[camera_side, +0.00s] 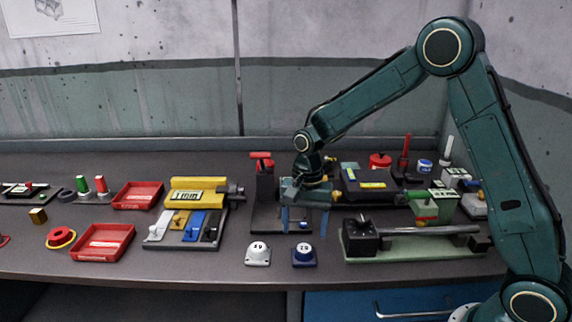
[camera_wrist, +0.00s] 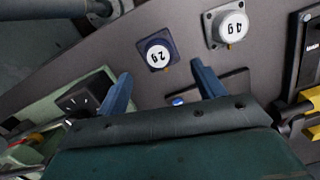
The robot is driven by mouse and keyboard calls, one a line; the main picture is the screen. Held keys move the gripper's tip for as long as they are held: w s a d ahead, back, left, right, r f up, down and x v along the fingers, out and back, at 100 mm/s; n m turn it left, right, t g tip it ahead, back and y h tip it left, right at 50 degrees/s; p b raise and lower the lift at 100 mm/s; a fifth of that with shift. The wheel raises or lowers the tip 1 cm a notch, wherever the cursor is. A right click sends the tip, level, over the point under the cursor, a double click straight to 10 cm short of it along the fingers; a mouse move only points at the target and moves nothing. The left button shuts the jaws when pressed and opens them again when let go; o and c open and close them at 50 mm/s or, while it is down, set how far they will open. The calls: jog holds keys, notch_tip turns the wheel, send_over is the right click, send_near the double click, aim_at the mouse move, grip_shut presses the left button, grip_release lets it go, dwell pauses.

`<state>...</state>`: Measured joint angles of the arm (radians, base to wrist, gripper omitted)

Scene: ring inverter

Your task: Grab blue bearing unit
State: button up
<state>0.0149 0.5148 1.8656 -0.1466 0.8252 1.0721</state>
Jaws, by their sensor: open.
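The blue bearing unit (camera_side: 303,256) has a dark blue square base and a white round top with dark digits. It stands upright near the table's front edge. It also shows in the wrist view (camera_wrist: 157,54), just beyond the fingertips and roughly between their lines. My gripper (camera_side: 305,231) is open and empty, with its blue fingers pointing down, above and behind the unit in the side view. Both fingers show in the wrist view (camera_wrist: 161,71), apart from the unit.
A similar unit with a light grey base (camera_side: 258,254) stands just left of the blue one. A green-based machine (camera_side: 415,243) lies to the right. A dark plate with a red-topped post (camera_side: 262,190) is behind. A yellow vise (camera_side: 197,192) and red trays (camera_side: 103,242) are left.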

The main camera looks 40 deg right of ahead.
aim_at(304, 247)
jog(key=shift+f, duration=0.3)
jog(key=shift+f, duration=0.1)
jog(key=shift+s+a+f, duration=0.1)
jog(key=shift+f, duration=0.7)
jog(key=shift+s+a+f, duration=0.15)
jog(key=shift+f, duration=0.7)
jog(key=shift+s+a+f, duration=0.1)
jog(key=shift+f, duration=0.7)
jog(key=c, duration=1.2)
